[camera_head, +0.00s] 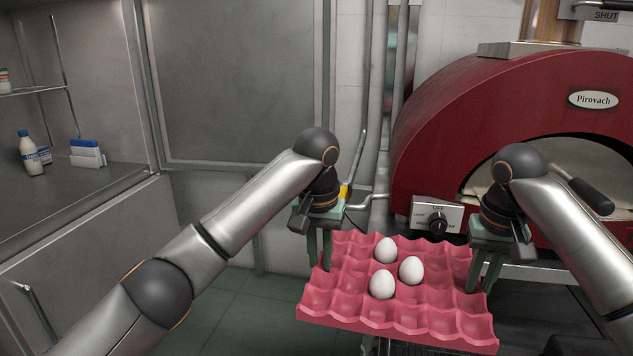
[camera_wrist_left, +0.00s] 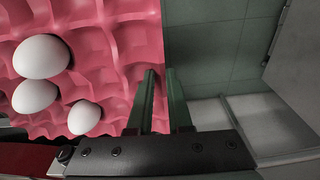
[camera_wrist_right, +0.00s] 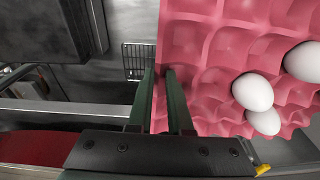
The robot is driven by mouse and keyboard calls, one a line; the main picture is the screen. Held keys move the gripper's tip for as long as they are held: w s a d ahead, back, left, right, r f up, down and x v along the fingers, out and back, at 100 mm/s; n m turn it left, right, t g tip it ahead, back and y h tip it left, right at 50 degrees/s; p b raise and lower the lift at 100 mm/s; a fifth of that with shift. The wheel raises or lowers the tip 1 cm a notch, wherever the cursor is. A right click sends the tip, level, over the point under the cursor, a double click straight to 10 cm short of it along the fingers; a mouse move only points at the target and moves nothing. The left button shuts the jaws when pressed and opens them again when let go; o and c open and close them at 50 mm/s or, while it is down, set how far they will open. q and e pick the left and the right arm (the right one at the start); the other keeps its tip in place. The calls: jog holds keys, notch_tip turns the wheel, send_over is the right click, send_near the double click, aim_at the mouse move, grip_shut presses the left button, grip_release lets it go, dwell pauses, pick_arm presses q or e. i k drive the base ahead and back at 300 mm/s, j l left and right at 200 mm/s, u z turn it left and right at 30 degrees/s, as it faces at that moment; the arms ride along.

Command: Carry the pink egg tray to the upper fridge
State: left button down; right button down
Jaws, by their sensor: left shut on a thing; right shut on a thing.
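The pink egg tray (camera_head: 340,300) hangs in the air in front of the red oven, roughly level, with three white eggs (camera_head: 410,270) in its cups. My left gripper (camera_head: 320,262) is shut on the tray's left edge; in the left wrist view its fingers (camera_wrist_left: 160,100) straddle that edge. My right gripper (camera_head: 482,285) is shut on the tray's right edge, and its fingers (camera_wrist_right: 162,100) show on both sides of it in the right wrist view. The upper fridge (camera_head: 75,100) is at the left, with its inside in view.
Inside the fridge stand a white bottle (camera_head: 31,153) and a blue-and-white box (camera_head: 87,153); its floor is bare towards the right. A grey door panel (camera_head: 240,80) stands beside it. The red oven (camera_head: 470,100) is close behind the tray. Green floor (camera_head: 230,310) shows clear below.

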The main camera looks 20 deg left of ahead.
aim_at(29, 200)
jog(key=j, duration=0.8)
jog(key=i+j+u, duration=0.3)
jog(key=i+u, duration=0.25)
jog(key=i+j+u, duration=0.1)
jog(key=i+u, duration=0.85)
jog(key=i+l+u, duration=0.3)
jog(key=u, duration=0.15)
jog(key=i+l+u, duration=0.35)
jog(key=u, duration=0.15)
jog(key=i+l+u, duration=0.25)
jog(key=l+u, duration=0.2)
